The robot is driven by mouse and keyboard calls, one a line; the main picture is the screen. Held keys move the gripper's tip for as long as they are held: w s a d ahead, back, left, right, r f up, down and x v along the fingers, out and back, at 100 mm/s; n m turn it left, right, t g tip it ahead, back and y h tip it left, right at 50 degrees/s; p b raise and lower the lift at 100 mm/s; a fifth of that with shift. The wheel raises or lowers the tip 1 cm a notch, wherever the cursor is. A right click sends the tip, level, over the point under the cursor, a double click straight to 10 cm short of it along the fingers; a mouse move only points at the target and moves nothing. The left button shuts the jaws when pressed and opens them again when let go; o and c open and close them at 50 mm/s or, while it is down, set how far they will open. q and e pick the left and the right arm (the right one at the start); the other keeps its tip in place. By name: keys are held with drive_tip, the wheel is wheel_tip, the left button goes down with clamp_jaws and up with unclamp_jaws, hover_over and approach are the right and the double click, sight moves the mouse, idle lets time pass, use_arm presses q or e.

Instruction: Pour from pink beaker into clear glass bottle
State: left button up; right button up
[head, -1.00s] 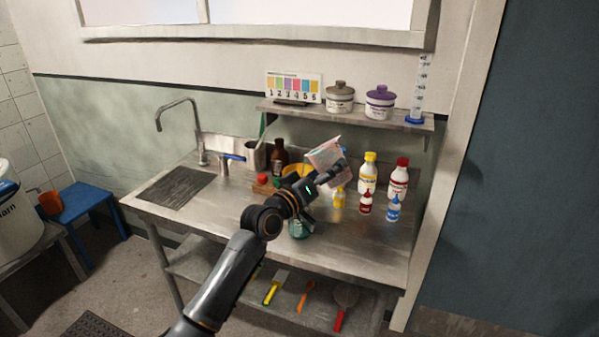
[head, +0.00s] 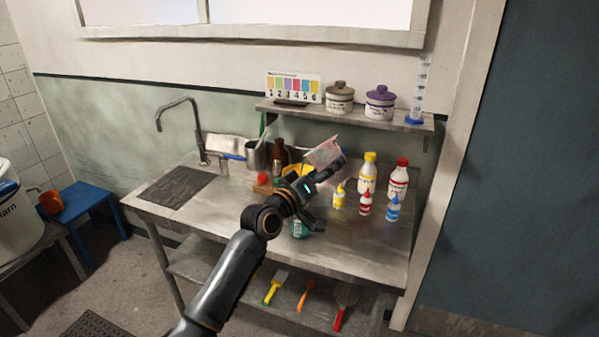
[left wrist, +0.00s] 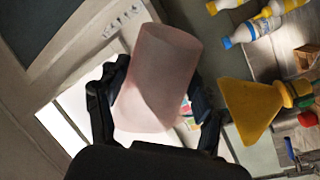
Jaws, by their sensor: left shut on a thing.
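My left gripper (head: 334,168) is shut on the pink beaker (head: 325,152), a translucent pink cup held tilted above the back of the steel counter. In the left wrist view the pink beaker (left wrist: 160,75) sits between the two dark fingers of my left gripper (left wrist: 155,108). A yellow funnel (left wrist: 250,108) is beside the beaker there, apart from it. In the head view a yellow rim (head: 290,170) shows behind my arm. I cannot make out the clear glass bottle with certainty. My right gripper is in neither view.
Several yellow-, red- and blue-capped bottles (head: 369,173) stand right of the beaker. A brown bottle (head: 279,152) and a grey cup (head: 256,155) stand at the back left. A teal container (head: 299,229) is partly behind my arm. A shelf (head: 345,115) hangs above. The counter's front right is clear.

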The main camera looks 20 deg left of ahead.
use_arm(q)
drive_tip(key=shift+a+r+n+p, duration=0.1)
drive_tip(key=shift+r+n+p, duration=0.35)
drive_tip(key=shift+n, duration=0.25)
idle(0.9)
drive_tip(key=shift+f+n+t+y+p, duration=0.15)
drive_tip(key=shift+f+n+t+p, duration=0.2)
drive_tip(key=shift+n, duration=0.75)
drive_tip(key=shift+f+n+t+y, duration=0.15)
drive_tip(key=shift+f+n, duration=0.25)
drive_tip(key=shift+n, duration=0.7)
idle(4.2)
